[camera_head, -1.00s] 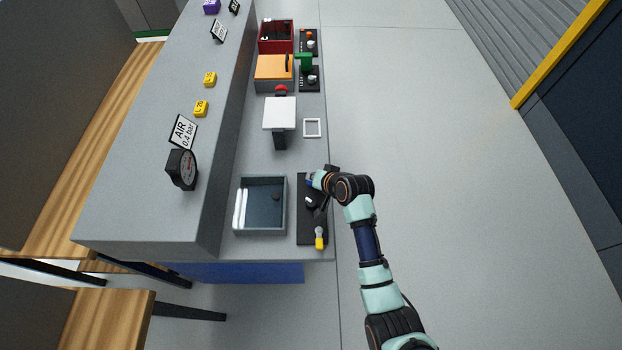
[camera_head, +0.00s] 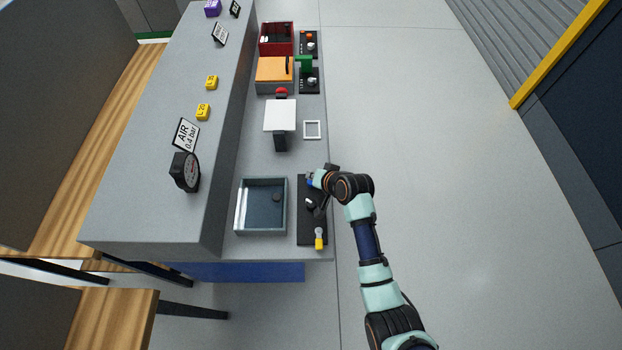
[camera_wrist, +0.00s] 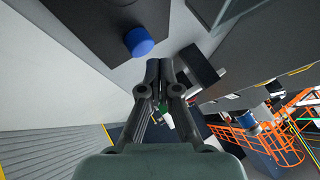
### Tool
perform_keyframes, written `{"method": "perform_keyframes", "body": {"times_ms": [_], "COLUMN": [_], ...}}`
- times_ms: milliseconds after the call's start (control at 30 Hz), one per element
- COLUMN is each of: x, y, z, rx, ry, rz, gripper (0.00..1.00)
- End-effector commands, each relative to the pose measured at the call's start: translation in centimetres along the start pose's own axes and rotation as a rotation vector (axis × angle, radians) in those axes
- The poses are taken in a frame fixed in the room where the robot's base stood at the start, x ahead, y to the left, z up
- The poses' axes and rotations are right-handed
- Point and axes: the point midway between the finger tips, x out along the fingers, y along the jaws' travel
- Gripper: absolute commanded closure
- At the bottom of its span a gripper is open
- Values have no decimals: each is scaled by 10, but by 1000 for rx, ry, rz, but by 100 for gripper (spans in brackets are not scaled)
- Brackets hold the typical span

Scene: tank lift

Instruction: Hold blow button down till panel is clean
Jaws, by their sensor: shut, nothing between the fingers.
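A blue button (camera_wrist: 138,41) stands out from a dark control plate in the wrist view. In that view my gripper (camera_wrist: 166,64) is shut and empty, with its fingertips close below and right of the button. I cannot tell whether they touch it. In the head view my wrist hangs over the black control plate (camera_head: 304,234) at the bench's right edge and hides part of it. A pale knob (camera_head: 309,203) and a yellow-ended lever (camera_head: 319,240) show on that plate. A square grey-framed tank (camera_head: 238,206) with a dark bluish inside stands left of the plate.
A round gauge (camera_head: 185,172) and an AIR 0.4 bar sign (camera_head: 186,135) stand on the raised ledge. A white-topped stand (camera_head: 280,116), an orange box (camera_head: 275,69) and a red box (camera_head: 276,39) sit farther back. The floor right of the bench is clear.

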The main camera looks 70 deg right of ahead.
Motion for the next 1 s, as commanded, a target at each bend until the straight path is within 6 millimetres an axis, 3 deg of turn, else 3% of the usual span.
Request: {"method": "perform_keyframes", "body": {"times_ms": [267, 733, 1000], "x": [-4, -35, -34], "y": [-3, -26, -25], "z": [-3, -26, -25], "rx": [0, 0, 0], "ry": [0, 0, 0], "rz": [0, 0, 0], "gripper": [100, 100, 100]}}
